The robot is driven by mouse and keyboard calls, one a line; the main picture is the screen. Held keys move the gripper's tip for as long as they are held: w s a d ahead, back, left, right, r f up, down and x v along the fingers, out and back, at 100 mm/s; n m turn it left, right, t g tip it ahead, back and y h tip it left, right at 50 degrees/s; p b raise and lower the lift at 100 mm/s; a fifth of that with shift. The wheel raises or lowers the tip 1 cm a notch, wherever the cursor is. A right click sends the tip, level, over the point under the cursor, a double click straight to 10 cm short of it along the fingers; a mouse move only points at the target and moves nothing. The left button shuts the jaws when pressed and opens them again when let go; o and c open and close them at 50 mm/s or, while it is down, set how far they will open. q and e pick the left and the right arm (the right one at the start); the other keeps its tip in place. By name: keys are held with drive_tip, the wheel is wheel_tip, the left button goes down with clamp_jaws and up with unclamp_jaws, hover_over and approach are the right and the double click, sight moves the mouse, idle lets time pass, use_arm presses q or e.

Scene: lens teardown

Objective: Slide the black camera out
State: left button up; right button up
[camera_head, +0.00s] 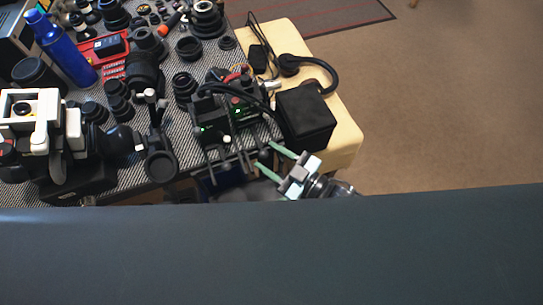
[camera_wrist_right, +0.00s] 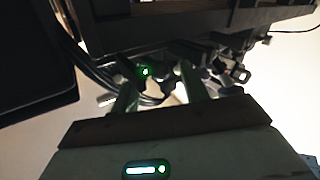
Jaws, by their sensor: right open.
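A black camera-like unit (camera_head: 210,118) stands on rails near the front right of the cluttered table; I take it for the black camera, but cannot be sure. Dark rods stick out from it toward me. My right gripper (camera_head: 264,154) is at the table's front edge, just right of and below these rods. Its two green fingers are apart, with nothing clearly held. In the right wrist view the fingers (camera_wrist_right: 158,82) point at the underside of a dark body (camera_wrist_right: 170,22), among cables and small knobs. Contact cannot be told. My left gripper is not in view.
A black box (camera_head: 305,116) stands right of the unit on a yellow surface (camera_head: 346,140), close to my right gripper. Lenses, a blue bottle (camera_head: 65,50) and a white device (camera_head: 38,120) crowd the table's left. Open floor (camera_head: 440,110) lies to the right.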

drive_tip(key=shift+a, duration=0.1)
clamp_jaws()
idle(0.3)
